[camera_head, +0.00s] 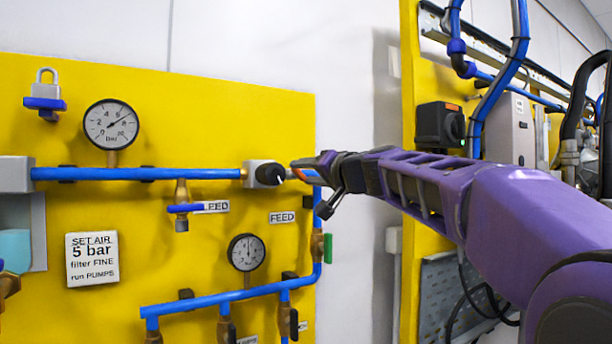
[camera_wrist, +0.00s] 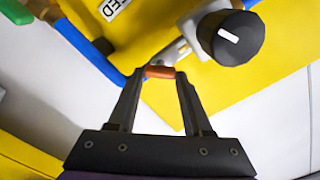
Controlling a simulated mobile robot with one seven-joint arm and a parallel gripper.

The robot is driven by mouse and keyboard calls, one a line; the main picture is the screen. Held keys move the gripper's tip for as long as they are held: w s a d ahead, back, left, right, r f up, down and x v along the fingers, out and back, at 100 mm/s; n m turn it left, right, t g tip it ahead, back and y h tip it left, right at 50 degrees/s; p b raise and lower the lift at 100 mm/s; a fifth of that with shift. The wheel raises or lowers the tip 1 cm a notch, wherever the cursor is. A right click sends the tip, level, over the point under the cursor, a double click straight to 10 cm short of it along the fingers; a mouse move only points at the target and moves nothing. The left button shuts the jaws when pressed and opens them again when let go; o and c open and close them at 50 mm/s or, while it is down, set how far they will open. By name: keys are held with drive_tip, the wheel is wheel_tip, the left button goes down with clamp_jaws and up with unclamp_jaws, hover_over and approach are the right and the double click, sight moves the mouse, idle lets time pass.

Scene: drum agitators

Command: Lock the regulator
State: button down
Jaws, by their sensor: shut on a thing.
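The regulator is a grey block (camera_head: 251,168) with a black round knob (camera_head: 270,174) on the upper blue pipe. The knob also shows in the wrist view (camera_wrist: 231,37), with a white mark on its face. My gripper (camera_head: 299,171) is just right of the knob, apart from it in the wrist view. Its fingers (camera_wrist: 160,76) are shut on a small orange-brown bar (camera_wrist: 159,71). I cannot tell how the bar joins the regulator. A sign (camera_head: 91,259) reads "SET AIR 5 bar". The upper gauge (camera_head: 111,124) has its needle pointing to the upper right.
Blue pipes (camera_head: 100,174) run across the yellow board (camera_head: 220,105). A padlock (camera_head: 45,90) is at its upper left. A lower gauge (camera_head: 245,252) and valves sit below. A green handle (camera_head: 328,248) is at the board's right edge. Black switch gear (camera_head: 440,125) is further right.

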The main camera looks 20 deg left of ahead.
drive_tip(key=m, duration=0.4)
drive_tip(key=shift+m, duration=0.4)
drive_tip(key=m, duration=0.4)
drive_tip(key=shift+f+m+p, duration=0.1)
drive_tip(key=shift+m+p, duration=0.2)
drive_tip(key=shift+p, duration=0.1)
drive_tip(key=shift+c, duration=1.6)
unclamp_jaws()
drive_tip(key=shift+d, duration=0.15)
